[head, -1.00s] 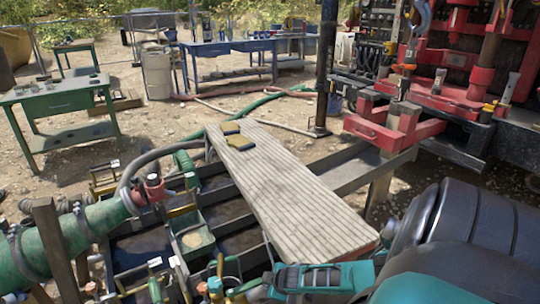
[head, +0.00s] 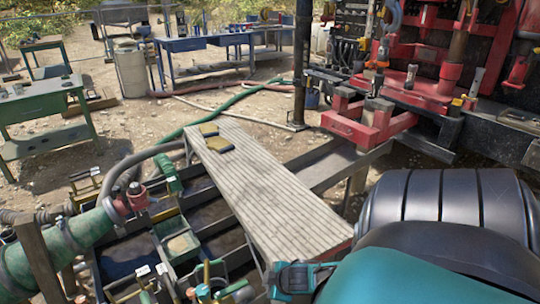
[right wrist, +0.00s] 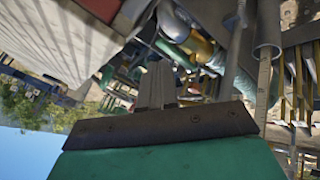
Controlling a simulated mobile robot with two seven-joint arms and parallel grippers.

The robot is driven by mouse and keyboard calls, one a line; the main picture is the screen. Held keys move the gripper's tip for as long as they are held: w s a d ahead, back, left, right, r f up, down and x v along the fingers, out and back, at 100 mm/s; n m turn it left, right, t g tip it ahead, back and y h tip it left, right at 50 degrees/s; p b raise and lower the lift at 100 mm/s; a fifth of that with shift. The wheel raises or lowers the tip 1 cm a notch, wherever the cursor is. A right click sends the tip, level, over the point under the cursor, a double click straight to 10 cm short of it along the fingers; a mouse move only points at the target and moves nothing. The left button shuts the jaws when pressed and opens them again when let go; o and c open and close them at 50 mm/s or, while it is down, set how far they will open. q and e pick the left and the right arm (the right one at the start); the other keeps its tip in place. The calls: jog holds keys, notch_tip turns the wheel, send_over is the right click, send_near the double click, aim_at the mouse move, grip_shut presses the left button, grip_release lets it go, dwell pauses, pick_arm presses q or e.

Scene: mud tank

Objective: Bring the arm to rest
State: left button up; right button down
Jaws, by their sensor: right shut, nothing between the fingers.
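My right arm (head: 400,280) comes in at the lower right of the head view, with a black ribbed joint (head: 445,203) and a teal link. Its teal and grey wrist end (head: 292,281) is low beside the near end of the plank walkway. In the right wrist view my right gripper (right wrist: 157,82) shows as two grey fingers close together beyond a dark plate. The fingers are shut with nothing between them. My left gripper is not in view.
Green pipe and valves (head: 70,240) stand at left. A red rig (head: 370,128) is at right. A green table (head: 42,120) and a blue table (head: 210,43) stand behind.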

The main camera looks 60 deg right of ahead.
dwell(0.6)
jog(key=s+a+r+m+t+y, duration=0.1)
jog(key=a+r+y, duration=0.15)
jog(key=a, duration=1.45)
jog(key=a+r+m+t+y, duration=0.1)
jog(key=a+r+t, duration=0.1)
jog(key=a+r, duration=0.5)
jog(key=a, duration=0.3)
jog(key=shift+w+r+m+t+y, duration=0.2)
jog(key=shift+r+m+t+y, duration=0.15)
jog(key=shift+r+m+t, duration=0.05)
